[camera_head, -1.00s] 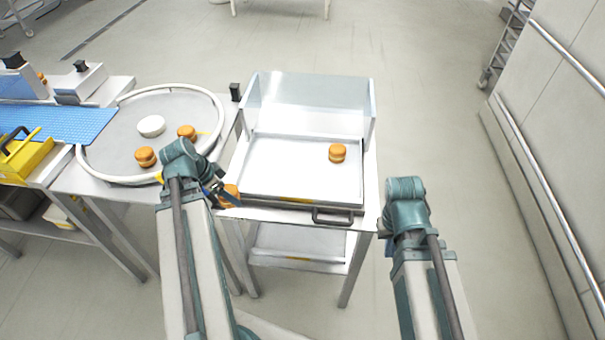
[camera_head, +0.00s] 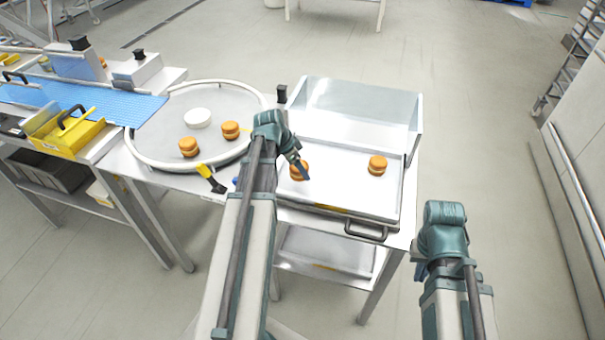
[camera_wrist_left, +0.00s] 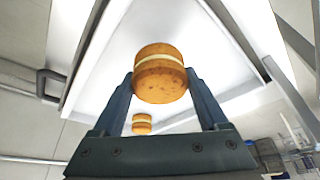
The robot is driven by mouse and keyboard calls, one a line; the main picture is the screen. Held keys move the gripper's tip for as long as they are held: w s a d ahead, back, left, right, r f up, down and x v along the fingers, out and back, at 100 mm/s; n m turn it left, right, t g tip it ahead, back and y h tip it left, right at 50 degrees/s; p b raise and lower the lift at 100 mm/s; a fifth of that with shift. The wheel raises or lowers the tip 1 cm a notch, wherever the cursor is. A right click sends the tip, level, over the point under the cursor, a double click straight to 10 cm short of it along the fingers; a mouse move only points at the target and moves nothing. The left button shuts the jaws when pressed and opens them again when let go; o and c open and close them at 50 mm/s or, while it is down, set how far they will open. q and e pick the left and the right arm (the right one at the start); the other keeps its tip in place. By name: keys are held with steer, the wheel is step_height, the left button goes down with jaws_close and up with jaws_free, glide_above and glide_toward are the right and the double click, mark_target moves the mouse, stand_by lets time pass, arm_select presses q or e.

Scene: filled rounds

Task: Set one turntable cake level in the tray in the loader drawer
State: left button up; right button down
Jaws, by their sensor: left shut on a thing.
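My left gripper (camera_wrist_left: 160,95) is shut on an orange-brown cake (camera_wrist_left: 160,75) with a pale filling line. In the head view this held cake (camera_head: 297,171) is over the left part of the tray (camera_head: 340,185), partly behind a finger; whether it touches the tray I cannot tell. Another cake (camera_head: 377,165) sits upright in the tray's right part and also shows in the left wrist view (camera_wrist_left: 141,124). Two more cakes (camera_head: 188,147) (camera_head: 230,130) stand on the round turntable (camera_head: 185,110). My right gripper (camera_head: 419,254) is right of the drawer, its fingers mostly hidden behind the wrist.
A clear guard (camera_head: 360,105) stands behind the tray, and a dark handle (camera_head: 365,232) is at the drawer's front. A white round piece (camera_head: 197,118) lies on the turntable. A blue belt (camera_head: 90,100) and a yellow carrier (camera_head: 65,135) are at left. Tray space between the cakes is free.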

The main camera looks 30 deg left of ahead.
arm_select(q)
steer(key=shift+w, duration=0.3)
steer(key=shift+w+d+f, duration=0.1)
steer(key=shift+w+d, duration=0.1)
steer(key=shift+w, duration=0.35)
steer(key=f+b, duration=0.1)
steer(key=b, duration=0.1)
steer(key=f+b, duration=0.1)
steer(key=f, duration=0.1)
steer(key=shift+s+f+b, duration=0.2)
steer(key=shift+f+b, duration=0.05)
steer(key=shift+b, duration=0.1)
steer(key=shift+f, duration=0.15)
steer(key=o, duration=0.8)
steer(key=shift+c, duration=0.2)
